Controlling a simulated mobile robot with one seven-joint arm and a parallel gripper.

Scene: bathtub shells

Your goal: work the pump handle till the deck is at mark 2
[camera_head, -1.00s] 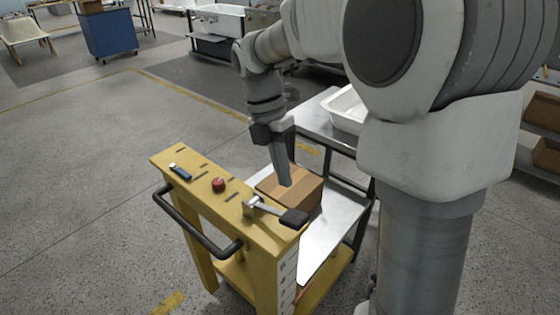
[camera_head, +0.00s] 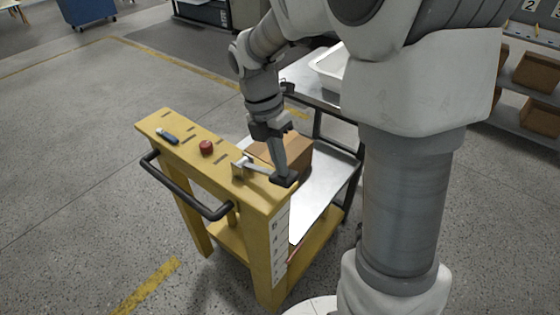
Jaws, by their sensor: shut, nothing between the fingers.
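A yellow lift cart (camera_head: 262,227) stands in front of me. Its pump handle (camera_head: 258,168) is a short metal lever with a black end, on the right part of the cart's top beam. My gripper (camera_head: 282,173) is shut and points down, its tips at the black end; I cannot tell if they touch or press it. The number scale (camera_head: 279,243) is on the post's right face, too small to read surely. The silver deck (camera_head: 316,206) lies behind the post and carries a cardboard box (camera_head: 297,156). My gripper partly hides the box. Which mark the deck is at is unclear.
A red button (camera_head: 206,148) and a blue-and-black item (camera_head: 167,136) are on the top beam. A black push bar (camera_head: 185,191) juts out at the front. A table with a white tray (camera_head: 329,68) stands behind the deck. Floor at left is clear.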

